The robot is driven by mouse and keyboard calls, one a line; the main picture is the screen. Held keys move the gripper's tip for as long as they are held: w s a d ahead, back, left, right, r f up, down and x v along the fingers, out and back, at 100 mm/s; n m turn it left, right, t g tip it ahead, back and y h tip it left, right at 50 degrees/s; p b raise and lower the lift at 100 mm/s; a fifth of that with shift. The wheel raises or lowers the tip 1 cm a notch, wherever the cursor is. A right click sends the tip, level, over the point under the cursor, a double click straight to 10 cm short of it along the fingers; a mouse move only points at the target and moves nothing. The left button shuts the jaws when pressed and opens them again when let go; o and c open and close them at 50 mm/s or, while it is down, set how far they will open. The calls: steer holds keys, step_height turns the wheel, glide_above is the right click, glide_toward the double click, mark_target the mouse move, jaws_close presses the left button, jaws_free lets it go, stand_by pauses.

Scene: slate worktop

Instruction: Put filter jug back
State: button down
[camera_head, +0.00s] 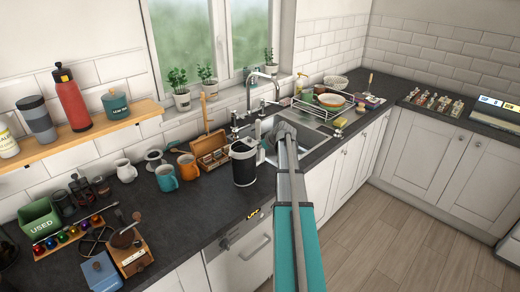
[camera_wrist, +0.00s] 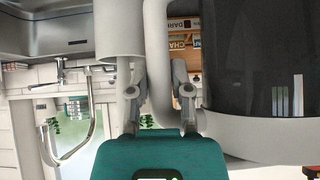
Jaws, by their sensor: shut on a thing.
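The filter jug (camera_head: 244,166) has a dark body with a white rim and handle. In the head view it is upright at the left edge of the sink; I cannot tell whether its base touches the worktop. My gripper (camera_head: 270,138) reaches it from the right, partly hidden behind my own arm. In the wrist view the jug (camera_wrist: 250,70) fills the right side, upside down in the picture. My gripper (camera_wrist: 157,88) is shut on its white handle (camera_wrist: 158,50), one finger on each side.
The sink (camera_head: 312,142) with its tap (camera_head: 265,82) lies right of the jug. A wooden box (camera_head: 211,150), an orange mug (camera_head: 188,166) and a teal mug (camera_head: 166,178) stand to its left. A dish rack (camera_head: 315,108) is beyond the sink.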

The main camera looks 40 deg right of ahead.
steer(key=shift+f, duration=0.1)
steer(key=c, duration=0.5)
jaws_free()
steer(key=shift+c, duration=0.2)
steer(key=shift+s+r, duration=0.1)
steer(key=shift+r, duration=0.1)
steer(key=a+p+v, duration=0.1)
steer(key=p+v, duration=0.7)
steer(key=v, duration=0.3)
steer(key=shift+s+d+r, duration=0.25)
steer(key=shift+d+r, duration=0.05)
steer(key=shift+d, duration=0.2)
